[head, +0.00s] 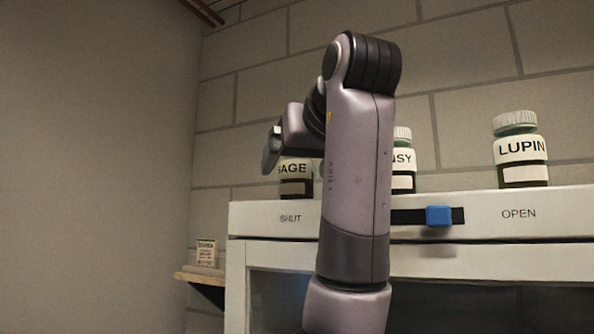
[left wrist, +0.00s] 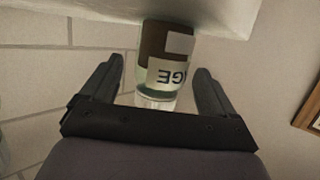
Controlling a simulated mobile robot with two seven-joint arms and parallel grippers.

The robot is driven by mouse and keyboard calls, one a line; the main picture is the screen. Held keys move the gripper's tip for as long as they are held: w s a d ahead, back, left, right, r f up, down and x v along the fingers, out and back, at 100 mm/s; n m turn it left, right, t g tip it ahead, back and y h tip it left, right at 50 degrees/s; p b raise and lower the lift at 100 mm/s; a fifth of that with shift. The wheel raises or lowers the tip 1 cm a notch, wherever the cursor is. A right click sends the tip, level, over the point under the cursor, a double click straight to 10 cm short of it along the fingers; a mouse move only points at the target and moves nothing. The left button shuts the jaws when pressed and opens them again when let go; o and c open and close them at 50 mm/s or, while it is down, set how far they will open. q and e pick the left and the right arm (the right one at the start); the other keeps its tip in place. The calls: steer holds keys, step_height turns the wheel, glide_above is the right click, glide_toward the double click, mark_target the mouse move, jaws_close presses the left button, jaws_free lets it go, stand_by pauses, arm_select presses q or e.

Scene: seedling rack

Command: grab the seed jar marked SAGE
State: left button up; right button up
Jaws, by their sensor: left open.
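The SAGE jar (head: 296,186) stands upright on top of the white cabinet, dark below with a white label. My left forearm and gripper hide its upper part in the head view. In the left wrist view the jar (left wrist: 165,70) appears upside down, with "GE" of its label legible. My left gripper (head: 272,150) is at the jar's upper part, and its fingertips are hard to make out there. In the left wrist view the gripper (left wrist: 159,68) is open, one finger on each side of the jar, with visible gaps on both sides. My right gripper is not in view.
A jar reading "NSY" (head: 402,158), partly hidden by my arm, and a LUPIN jar (head: 520,172) stand farther right on the cabinet (head: 480,203). A blue slider (head: 438,215) sits in a slot between SHUT and OPEN. A small packet (head: 206,251) rests on a wooden shelf at lower left.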

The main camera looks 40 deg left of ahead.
arm_select(q)
steer(key=c, duration=1.2)
steer(key=shift+r, duration=0.2)
steer(key=shift+c, duration=0.2)
steer(key=shift+r, duration=4.8)
